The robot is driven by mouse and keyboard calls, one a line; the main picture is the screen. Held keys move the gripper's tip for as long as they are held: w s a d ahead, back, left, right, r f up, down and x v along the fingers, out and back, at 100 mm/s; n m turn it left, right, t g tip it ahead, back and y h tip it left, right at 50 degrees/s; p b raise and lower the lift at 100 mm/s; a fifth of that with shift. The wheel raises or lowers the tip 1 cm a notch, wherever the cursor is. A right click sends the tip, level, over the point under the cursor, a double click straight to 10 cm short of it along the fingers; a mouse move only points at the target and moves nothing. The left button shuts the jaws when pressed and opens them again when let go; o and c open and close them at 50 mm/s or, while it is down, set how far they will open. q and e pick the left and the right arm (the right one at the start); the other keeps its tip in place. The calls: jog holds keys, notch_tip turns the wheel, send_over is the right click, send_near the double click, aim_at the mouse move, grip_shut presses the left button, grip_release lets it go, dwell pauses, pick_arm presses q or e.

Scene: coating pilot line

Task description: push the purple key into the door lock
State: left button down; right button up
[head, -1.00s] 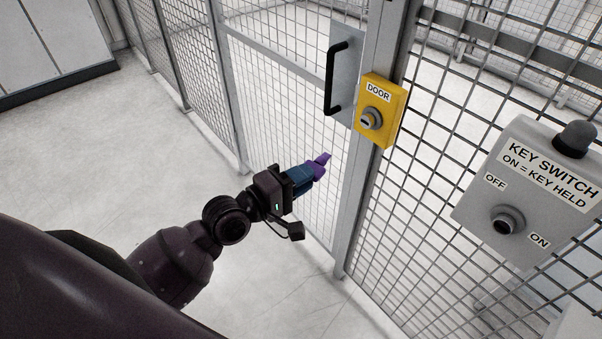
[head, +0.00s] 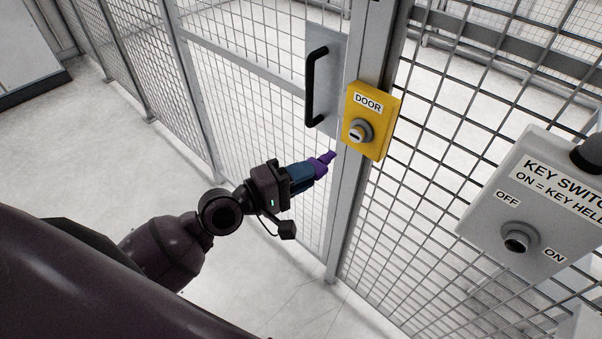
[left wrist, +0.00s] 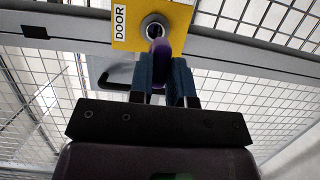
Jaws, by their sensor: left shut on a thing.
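The purple key (head: 322,163) is held in my left gripper (head: 307,173), which is shut on it. The key's tip points toward the yellow door lock box (head: 383,118), just left of it and a little lower in the head view. The door lock's round keyhole (head: 358,132) is uncovered there, so the key is apart from it. In the left wrist view the purple key (left wrist: 160,50) stands between the blue fingers, and its far end overlaps the lower part of the lock's round barrel (left wrist: 154,25). My right gripper is not in view.
A grey key switch box (head: 530,205) with OFF and ON labels is at the right. A black door handle (head: 313,88) is on a plate left of the lock. Mesh fence panels and a grey post (head: 350,205) surround the lock. The floor at lower left is clear.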

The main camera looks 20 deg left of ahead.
aim_at(316, 163)
pick_arm(q)
jog(key=shift+s+d, duration=0.15)
jog(key=shift+w+d+p, duration=0.2)
jog(key=shift+w+d, duration=0.1)
jog(key=shift+w, duration=0.6)
jog(key=shift+w+d+p, duration=0.2)
jog(key=shift+w+d, duration=0.05)
jog(key=shift+w, duration=0.6)
jog(key=shift+w+d, duration=0.2)
jog(key=shift+w, duration=0.35)
jog(key=shift+w+d, duration=0.1)
jog(key=shift+w, duration=0.4)
